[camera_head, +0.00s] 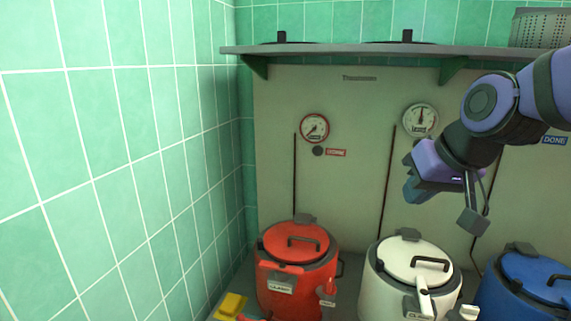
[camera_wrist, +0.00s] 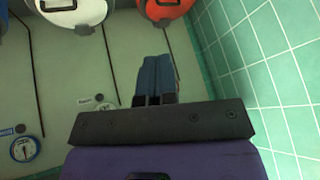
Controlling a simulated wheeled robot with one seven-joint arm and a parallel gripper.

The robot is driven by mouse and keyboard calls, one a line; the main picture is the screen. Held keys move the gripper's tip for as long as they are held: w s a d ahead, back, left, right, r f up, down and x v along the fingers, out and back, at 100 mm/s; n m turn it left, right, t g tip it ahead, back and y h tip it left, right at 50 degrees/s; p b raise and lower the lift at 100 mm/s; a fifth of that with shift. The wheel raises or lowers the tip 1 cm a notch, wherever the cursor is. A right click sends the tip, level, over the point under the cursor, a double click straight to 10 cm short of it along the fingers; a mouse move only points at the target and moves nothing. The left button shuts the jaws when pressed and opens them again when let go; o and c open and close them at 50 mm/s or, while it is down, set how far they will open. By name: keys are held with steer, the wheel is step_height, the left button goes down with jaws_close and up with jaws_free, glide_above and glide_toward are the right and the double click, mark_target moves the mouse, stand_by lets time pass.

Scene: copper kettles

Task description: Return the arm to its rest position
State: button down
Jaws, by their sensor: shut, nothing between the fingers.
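My arm reaches in from the upper right of the head view. My gripper (camera_head: 416,192) hangs in the air in front of the back panel, above the white kettle (camera_head: 412,262). Its blue fingers are together in the wrist view (camera_wrist: 155,75), with nothing between them. It touches no kettle. The red kettle (camera_head: 296,247) stands to the left with its lid on. The blue kettle (camera_head: 530,275) stands to the right, cut off by the frame edge. The white kettle's lid is on too.
A shelf (camera_head: 350,50) with dark lids runs above the panel (camera_head: 345,180). Two gauges (camera_head: 314,128) (camera_head: 420,120) are on the panel. A tiled wall (camera_head: 120,160) closes the left side. A yellow object (camera_head: 231,305) lies by the red kettle. Air between red kettle and shelf is free.

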steer(key=s+d+h, duration=0.1)
steer(key=s+d, duration=0.3)
steer(key=s, duration=0.3)
steer(key=s+d+r+m+g+h, duration=0.1)
steer(key=s+d, duration=0.4)
steer(key=s, duration=0.1)
steer(key=shift+s+h, duration=0.4)
steer(key=shift+r, duration=0.1)
